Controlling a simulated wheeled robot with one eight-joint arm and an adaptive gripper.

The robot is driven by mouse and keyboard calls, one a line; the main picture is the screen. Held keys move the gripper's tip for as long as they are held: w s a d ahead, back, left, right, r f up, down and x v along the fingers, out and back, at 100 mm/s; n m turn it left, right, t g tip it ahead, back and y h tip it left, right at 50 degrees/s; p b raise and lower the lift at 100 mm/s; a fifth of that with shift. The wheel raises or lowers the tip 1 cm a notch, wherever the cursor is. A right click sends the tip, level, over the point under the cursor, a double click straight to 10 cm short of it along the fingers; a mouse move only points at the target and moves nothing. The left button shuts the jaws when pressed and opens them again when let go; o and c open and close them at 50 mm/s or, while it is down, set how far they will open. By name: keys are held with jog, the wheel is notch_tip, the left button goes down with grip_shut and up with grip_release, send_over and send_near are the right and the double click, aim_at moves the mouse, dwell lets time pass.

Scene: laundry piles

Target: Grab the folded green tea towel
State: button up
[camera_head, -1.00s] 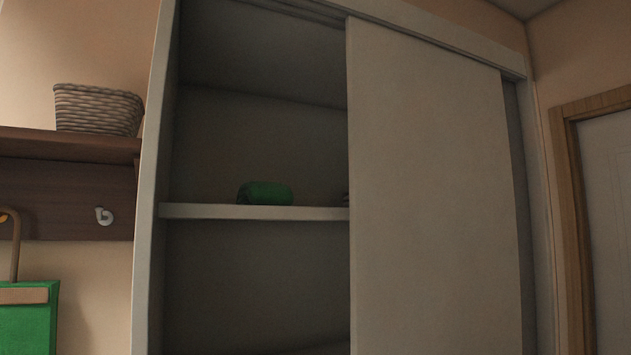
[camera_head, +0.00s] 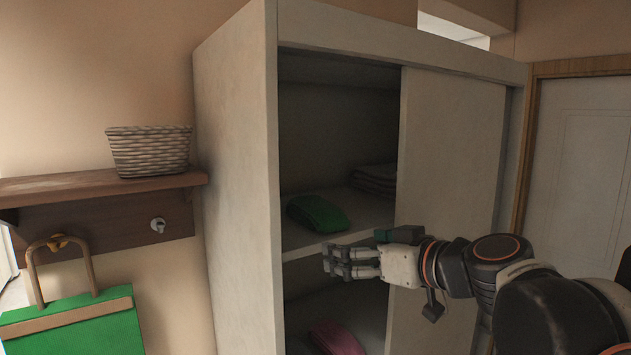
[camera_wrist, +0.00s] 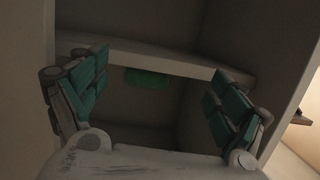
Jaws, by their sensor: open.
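The green tea towel (camera_head: 318,213) lies as a rounded, folded bundle on the wardrobe's middle shelf (camera_head: 345,236), near its front edge. It also shows in the wrist view as a small green patch (camera_wrist: 147,78) between my fingers, along the pale shelf edge and partly hidden by it. My gripper (camera_head: 335,262) is at the wardrobe opening, below and a little right of the towel in the head view. Its fingers are spread wide in the wrist view (camera_wrist: 158,68) and hold nothing. The towel is apart from the fingers, farther off in the wrist view.
A sliding door (camera_head: 452,150) covers the wardrobe's right side. A folded grey cloth (camera_head: 375,178) lies behind the towel, and a pink cloth (camera_head: 340,338) lies below. A wicker basket (camera_head: 150,150) and a green bag (camera_head: 75,325) are at left.

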jog(key=t+p, duration=0.1)
jog(key=p, duration=0.1)
send_near(315, 205)
jog(key=w+d+f, duration=0.1)
jog(key=d, duration=0.1)
jog(key=p+x, duration=0.2)
jog(key=x, duration=1.2)
jog(key=shift+w+d+r, duration=0.1)
jog(key=shift+d+r, duration=0.05)
jog(key=shift+r, duration=0.05)
jog(key=c, duration=0.9)
